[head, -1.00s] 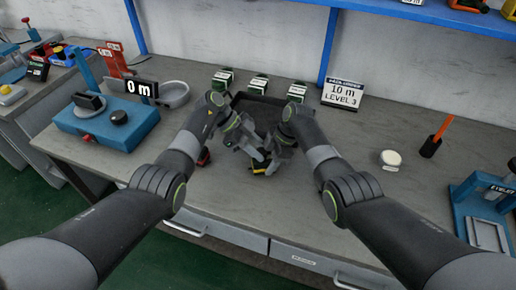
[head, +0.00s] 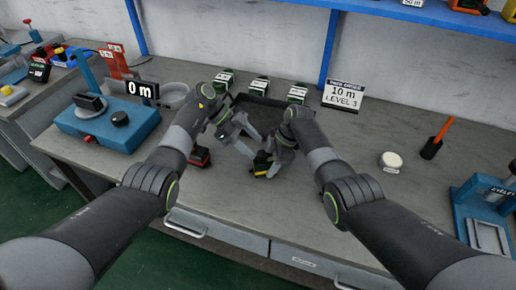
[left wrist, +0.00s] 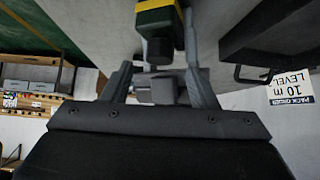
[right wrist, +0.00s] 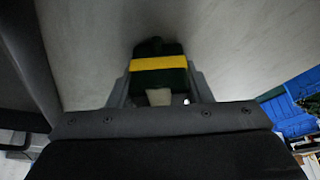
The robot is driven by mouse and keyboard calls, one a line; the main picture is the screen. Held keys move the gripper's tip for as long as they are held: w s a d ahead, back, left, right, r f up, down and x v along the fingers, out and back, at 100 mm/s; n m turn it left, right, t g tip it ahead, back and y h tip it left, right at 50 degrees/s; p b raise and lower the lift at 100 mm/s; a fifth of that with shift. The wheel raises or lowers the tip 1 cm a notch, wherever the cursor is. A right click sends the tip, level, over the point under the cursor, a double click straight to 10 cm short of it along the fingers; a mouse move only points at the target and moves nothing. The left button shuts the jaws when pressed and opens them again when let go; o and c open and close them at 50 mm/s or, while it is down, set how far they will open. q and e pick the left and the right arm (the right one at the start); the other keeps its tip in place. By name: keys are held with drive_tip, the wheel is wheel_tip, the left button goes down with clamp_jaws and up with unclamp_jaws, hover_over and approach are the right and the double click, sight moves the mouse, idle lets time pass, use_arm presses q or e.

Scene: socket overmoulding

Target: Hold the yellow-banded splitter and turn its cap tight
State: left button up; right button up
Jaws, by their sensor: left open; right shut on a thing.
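The yellow-banded splitter (head: 262,163) is dark green and sits low over the bench front, in front of the black tray. My right gripper (head: 267,168) is shut on it; the right wrist view shows its yellow band (right wrist: 158,63) between the fingers. My left gripper (head: 248,147) is open and empty, up and to the left of the splitter, apart from it. In the left wrist view the splitter's green and yellow body (left wrist: 157,14) is at the top edge, with its dark cap (left wrist: 160,48) facing my left gripper. I cannot tell how tight the cap sits.
A black tray (head: 238,145) lies behind the grippers, with several green-and-white boxes (head: 260,86) behind it. A red-and-black piece (head: 200,157) lies left of the splitter. A blue machine (head: 105,128) stands left; a white round puck (head: 391,160) and blue press (head: 480,210) stand right.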

use_arm(q)
drive_tip(key=v, duration=0.8)
drive_tip(key=shift+a+r, duration=0.25)
drive_tip(key=shift+r, duration=0.1)
drive_tip(key=shift+c, duration=0.4)
drive_tip(key=shift+f, duration=0.1)
drive_tip(key=shift+c, duration=0.9)
drive_tip(key=n+t+h, duration=0.1)
drive_tip(key=n+t, duration=1)
approach(260, 154)
drive_tip(key=shift+h, duration=0.3)
drive_tip(key=x, duration=0.9)
drive_tip(key=shift+f, duration=0.2)
drive_tip(key=c, duration=0.7)
